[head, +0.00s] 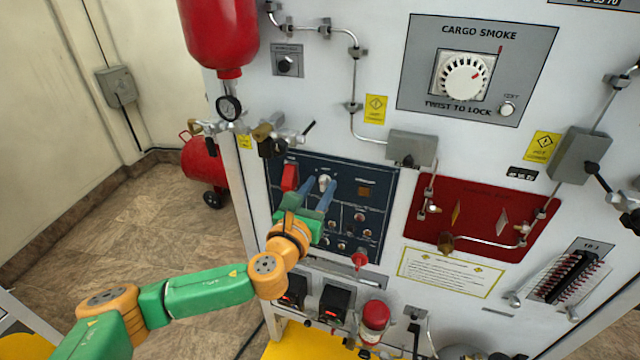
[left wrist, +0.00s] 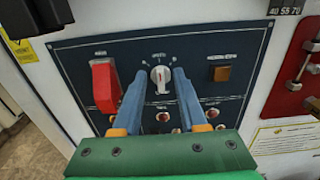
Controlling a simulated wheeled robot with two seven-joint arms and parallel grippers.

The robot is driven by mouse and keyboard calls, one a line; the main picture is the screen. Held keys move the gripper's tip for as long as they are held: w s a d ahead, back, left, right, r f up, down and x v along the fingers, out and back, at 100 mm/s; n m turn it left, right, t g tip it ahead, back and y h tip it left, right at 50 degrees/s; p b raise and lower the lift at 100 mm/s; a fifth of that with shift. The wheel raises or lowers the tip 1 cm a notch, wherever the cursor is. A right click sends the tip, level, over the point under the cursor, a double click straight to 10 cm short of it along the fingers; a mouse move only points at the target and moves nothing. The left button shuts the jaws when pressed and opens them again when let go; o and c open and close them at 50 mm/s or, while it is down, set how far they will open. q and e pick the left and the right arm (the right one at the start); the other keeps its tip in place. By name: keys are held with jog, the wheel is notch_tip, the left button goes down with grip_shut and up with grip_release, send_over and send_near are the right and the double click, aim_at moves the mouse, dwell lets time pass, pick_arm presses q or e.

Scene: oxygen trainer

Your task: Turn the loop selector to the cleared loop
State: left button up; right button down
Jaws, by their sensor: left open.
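The loop selector appears to be the white knob (head: 324,182) at the top middle of the dark blue panel (head: 380,180). In the left wrist view the knob (left wrist: 160,80) has a white pointer bar that stands nearly upright on a round dial; its small lettering is too blurred to read. My left gripper (head: 319,192) is open in front of the panel. In the left wrist view its two blue fingers (left wrist: 158,85) stand on either side of the knob, with a gap visible on each side. I cannot tell how deep the fingertips reach. My right gripper is not in view.
A red switch cover (left wrist: 104,86) is close left of the fingers, and an amber square (left wrist: 221,74) is to the right. A large cargo smoke dial (head: 463,77) and a red panel (head: 480,216) are farther right.

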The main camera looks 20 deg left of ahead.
pick_arm(q)
jog(key=c, duration=0.6)
grip_shut()
jog(key=shift+n, duration=0.4)
jog(key=n, duration=0.3)
jog(key=shift+a+n, duration=0.15)
jog(key=shift+n, duration=0.25)
jog(key=shift+a+f+n, duration=0.1)
jog(key=shift+n, duration=2)
